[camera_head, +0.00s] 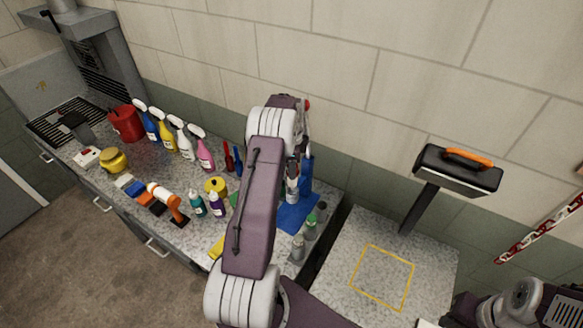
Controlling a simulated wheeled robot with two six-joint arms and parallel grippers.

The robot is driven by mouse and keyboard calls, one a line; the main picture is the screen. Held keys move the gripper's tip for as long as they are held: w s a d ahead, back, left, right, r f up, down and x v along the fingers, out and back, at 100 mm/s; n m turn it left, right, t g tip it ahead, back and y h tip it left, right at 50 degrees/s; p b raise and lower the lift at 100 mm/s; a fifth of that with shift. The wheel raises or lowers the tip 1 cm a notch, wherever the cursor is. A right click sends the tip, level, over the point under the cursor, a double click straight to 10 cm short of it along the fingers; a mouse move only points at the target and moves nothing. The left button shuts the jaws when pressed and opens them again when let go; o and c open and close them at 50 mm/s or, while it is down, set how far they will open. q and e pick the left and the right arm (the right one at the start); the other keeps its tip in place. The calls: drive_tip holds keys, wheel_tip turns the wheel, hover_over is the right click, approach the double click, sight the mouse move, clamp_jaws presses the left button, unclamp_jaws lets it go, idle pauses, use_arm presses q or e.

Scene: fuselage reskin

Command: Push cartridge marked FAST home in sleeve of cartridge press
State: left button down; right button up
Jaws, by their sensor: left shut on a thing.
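My left arm rises through the middle of the view and its wrist bends down behind its own purple link. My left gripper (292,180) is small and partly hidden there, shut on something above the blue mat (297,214). What it holds is too small to make out. A blue upright thing (306,176) stands just right of it; I cannot tell whether it is the cartridge press. No FAST marking is readable. My right arm shows at the bottom right, with its gripper out of view.
Right of a gap, another counter has a bare yellow-outlined square (382,277).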

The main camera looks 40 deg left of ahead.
use_arm(q)
drive_tip(key=shift+d+f, duration=0.1)
drive_tip(key=shift+f, duration=0.2)
drive_tip(key=shift+s+d, duration=0.1)
idle(0.7)
idle(0.3)
drive_tip(key=shift+r+p, duration=0.1)
drive_tip(key=shift+p, duration=0.3)
idle(0.4)
drive_tip(key=shift+f, duration=0.2)
drive_tip(key=shift+r, duration=0.1)
idle(0.3)
